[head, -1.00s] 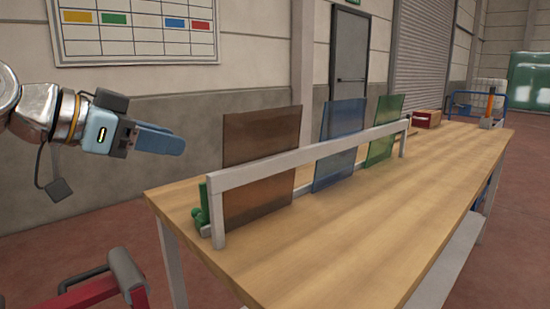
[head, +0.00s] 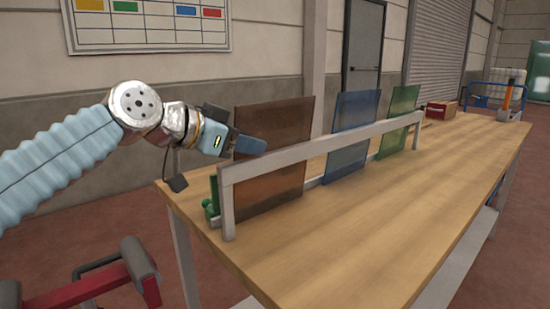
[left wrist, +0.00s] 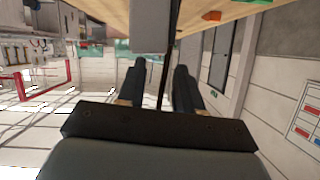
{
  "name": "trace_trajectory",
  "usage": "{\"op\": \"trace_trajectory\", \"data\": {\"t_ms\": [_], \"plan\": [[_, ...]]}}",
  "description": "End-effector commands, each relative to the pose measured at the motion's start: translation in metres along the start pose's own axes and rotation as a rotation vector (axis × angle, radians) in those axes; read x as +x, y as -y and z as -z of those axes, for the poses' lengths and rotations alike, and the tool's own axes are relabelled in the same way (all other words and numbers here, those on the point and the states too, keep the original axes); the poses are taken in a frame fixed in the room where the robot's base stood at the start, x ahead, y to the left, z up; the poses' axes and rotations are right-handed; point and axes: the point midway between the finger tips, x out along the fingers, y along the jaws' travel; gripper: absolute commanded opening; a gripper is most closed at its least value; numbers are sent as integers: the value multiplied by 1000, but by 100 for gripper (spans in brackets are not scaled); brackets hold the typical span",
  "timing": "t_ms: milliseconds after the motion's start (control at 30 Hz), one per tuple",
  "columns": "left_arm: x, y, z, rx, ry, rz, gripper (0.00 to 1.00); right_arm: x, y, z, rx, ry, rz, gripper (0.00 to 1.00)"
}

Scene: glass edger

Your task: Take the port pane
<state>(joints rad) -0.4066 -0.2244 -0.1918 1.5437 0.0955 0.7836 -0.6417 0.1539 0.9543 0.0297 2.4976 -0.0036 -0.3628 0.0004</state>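Three panes stand upright in a rack on the wooden table: a brown pane (head: 282,181) at the left, a blue pane (head: 351,146) in the middle and a green pane (head: 403,106) at the right. My left gripper (head: 256,146) is over the left part of the brown pane in the head view. In the left wrist view its two fingers (left wrist: 160,82) are apart. A thin dark pane edge (left wrist: 171,40) runs between them, with a gap on each side, so the gripper is open around that edge without visible contact. My right gripper is not in view.
A grey rail (head: 320,146) runs in front of the panes, with a green part (head: 213,204) at its left end. A red box (head: 441,109) sits farther along the table (head: 390,210). A red frame with grey rollers (head: 135,258) stands at lower left. The table front is clear.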

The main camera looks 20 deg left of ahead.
Motion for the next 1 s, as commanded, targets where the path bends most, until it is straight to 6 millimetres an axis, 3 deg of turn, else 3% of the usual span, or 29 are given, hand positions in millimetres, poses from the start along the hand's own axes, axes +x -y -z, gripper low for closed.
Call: {"op": "trace_trajectory", "data": {"t_ms": [233,467,1000], "plan": [[2,0,0,0,0,0,34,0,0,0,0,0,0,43],[2,0,0,0,0,0,0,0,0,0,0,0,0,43],[2,0,0,0,0,0,0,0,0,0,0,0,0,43]]}}
